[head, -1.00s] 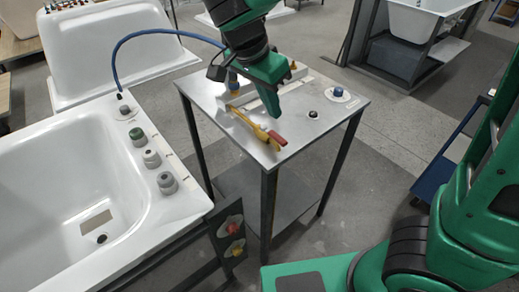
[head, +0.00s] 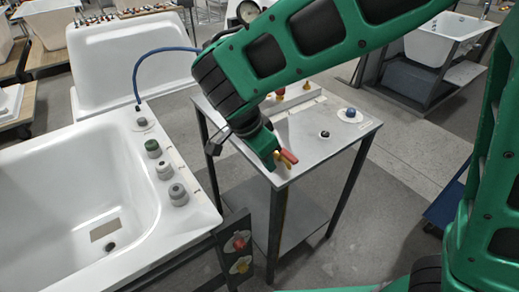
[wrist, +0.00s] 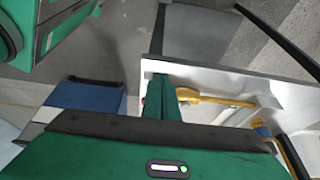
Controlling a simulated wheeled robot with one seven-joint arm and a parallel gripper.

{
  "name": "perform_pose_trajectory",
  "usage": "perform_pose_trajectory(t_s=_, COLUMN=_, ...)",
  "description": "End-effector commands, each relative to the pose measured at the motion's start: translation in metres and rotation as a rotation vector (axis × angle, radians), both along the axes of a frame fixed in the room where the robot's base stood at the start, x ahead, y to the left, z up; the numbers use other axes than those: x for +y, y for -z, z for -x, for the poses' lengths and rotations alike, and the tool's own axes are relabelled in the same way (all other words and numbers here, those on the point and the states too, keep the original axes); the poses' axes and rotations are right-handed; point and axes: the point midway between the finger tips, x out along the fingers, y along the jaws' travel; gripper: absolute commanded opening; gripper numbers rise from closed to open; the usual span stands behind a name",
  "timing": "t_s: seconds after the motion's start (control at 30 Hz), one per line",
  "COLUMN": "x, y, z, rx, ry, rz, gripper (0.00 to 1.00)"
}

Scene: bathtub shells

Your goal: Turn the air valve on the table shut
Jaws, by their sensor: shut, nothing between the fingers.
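A yellow piece with a red end (head: 287,157), which looks like the air valve, is at the near edge of the grey table (head: 318,151). In the head view my arm hides most of it. In the wrist view its yellow part (wrist: 215,100) runs to the right from my fingers. My gripper (head: 271,163) points down just left of the red end, shut and empty. In the wrist view my green fingers (wrist: 162,103) are beside the yellow part. I cannot tell whether they touch it.
A blue knob (head: 350,113) and a black knob (head: 325,133) stand on the table's right side. A white bathtub (head: 60,190) with several knobs on its rim is to the left. A blue hose (head: 143,62) arches from its rim behind my arm.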

Motion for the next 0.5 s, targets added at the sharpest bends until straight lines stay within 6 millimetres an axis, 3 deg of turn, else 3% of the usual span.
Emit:
perform_pose_trajectory(t_s=0.2, x=-0.025, y=-0.001, z=-0.017, rx=-0.001, ry=0.003, rz=-0.001, gripper=0.0)
perform_pose_trajectory(t_s=0.5, x=-0.034, y=-0.002, z=-0.023, rx=0.0, ry=0.001, rz=0.001, gripper=0.0)
